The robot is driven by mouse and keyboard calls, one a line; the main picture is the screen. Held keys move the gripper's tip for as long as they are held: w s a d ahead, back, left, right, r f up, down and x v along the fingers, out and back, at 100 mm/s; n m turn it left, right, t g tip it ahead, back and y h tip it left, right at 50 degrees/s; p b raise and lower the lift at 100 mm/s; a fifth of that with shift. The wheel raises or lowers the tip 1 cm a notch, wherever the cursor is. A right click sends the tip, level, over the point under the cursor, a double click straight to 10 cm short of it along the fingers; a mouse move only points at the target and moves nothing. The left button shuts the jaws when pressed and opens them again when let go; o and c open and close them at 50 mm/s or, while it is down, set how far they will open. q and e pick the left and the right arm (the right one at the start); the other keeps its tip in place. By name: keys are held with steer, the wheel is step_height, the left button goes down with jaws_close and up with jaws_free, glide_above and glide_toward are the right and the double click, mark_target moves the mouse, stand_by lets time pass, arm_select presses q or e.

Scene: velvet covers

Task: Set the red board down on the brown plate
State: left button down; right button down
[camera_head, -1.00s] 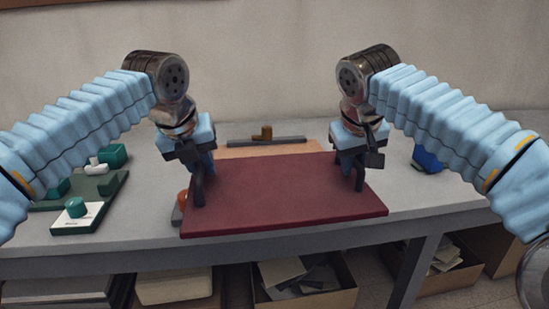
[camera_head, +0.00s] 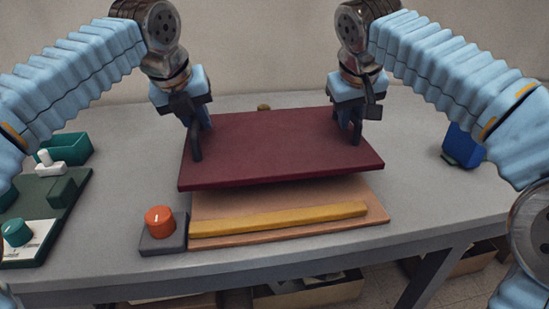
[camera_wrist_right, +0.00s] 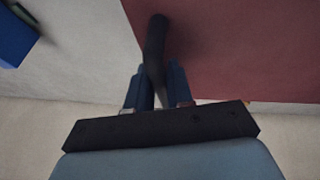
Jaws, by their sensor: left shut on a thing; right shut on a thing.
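The red board (camera_head: 280,150) is held roughly level above the brown plate (camera_head: 290,197), a little back from the plate's front edge. It hides the back part of the plate. My left gripper (camera_head: 196,145) is shut on a dark handle near the board's left side. My right gripper (camera_head: 355,128) is shut on the matching handle near its right side. In the right wrist view the fingers (camera_wrist_right: 160,90) close around the dark handle, with the red board (camera_wrist_right: 225,50) beside it.
A yellow bar (camera_head: 280,219) lies along the plate's front. A grey block with an orange knob (camera_head: 160,221) stands left of the plate. A green board with teal parts (camera_head: 45,200) is at left, a blue box (camera_head: 462,146) at right. Boxes sit below the table.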

mark_target(200, 138)
stand_by(0.3)
